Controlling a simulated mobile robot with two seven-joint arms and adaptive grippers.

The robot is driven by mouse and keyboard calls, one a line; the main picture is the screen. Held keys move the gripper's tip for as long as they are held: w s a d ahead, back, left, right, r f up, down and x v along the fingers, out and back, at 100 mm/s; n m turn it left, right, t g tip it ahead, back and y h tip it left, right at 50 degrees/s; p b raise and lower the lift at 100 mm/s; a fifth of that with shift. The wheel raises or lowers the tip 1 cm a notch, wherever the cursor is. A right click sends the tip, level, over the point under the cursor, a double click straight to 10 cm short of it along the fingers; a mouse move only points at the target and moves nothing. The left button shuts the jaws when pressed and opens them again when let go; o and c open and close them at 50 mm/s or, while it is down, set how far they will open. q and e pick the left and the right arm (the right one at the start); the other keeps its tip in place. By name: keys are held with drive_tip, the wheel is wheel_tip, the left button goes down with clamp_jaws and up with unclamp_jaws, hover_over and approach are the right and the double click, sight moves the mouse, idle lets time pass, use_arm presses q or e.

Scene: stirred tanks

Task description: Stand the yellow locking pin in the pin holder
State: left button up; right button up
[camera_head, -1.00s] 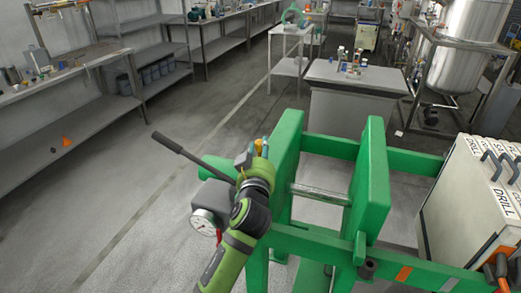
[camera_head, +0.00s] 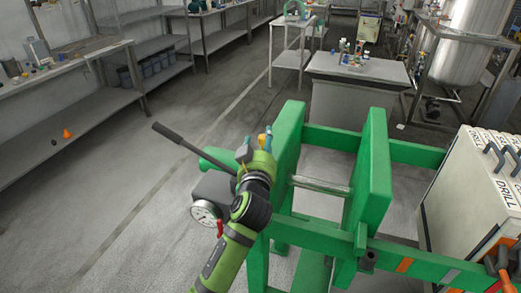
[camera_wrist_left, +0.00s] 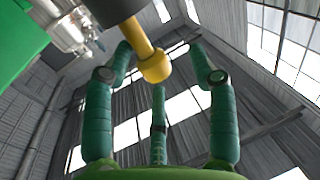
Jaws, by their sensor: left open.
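The yellow locking pin (camera_wrist_left: 148,52) shows in the left wrist view as a rod with a round knob, its far end at a black cylinder (camera_wrist_left: 112,8). How deep it sits there is hidden. My left gripper (camera_wrist_left: 160,72) is open, its teal fingers spread around and below the knob. In the head view this left gripper (camera_head: 258,145) is beside the left post of the green frame, with a bit of yellow between its fingers. A short dark upright tube (camera_head: 369,259) on the frame's front beam may be the pin holder. My right gripper is not in view.
The green frame (camera_head: 377,160) has two tall posts joined by a metal bar (camera_head: 320,184). A gauge (camera_head: 205,212) and a black lever (camera_head: 190,147) are close to my left arm. A labelled cream case (camera_head: 450,205) stands at right. The floor at left is mostly clear.

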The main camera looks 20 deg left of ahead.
use_arm(q)
drive_tip(key=v, duration=1.1)
drive_tip(key=shift+s, duration=0.4)
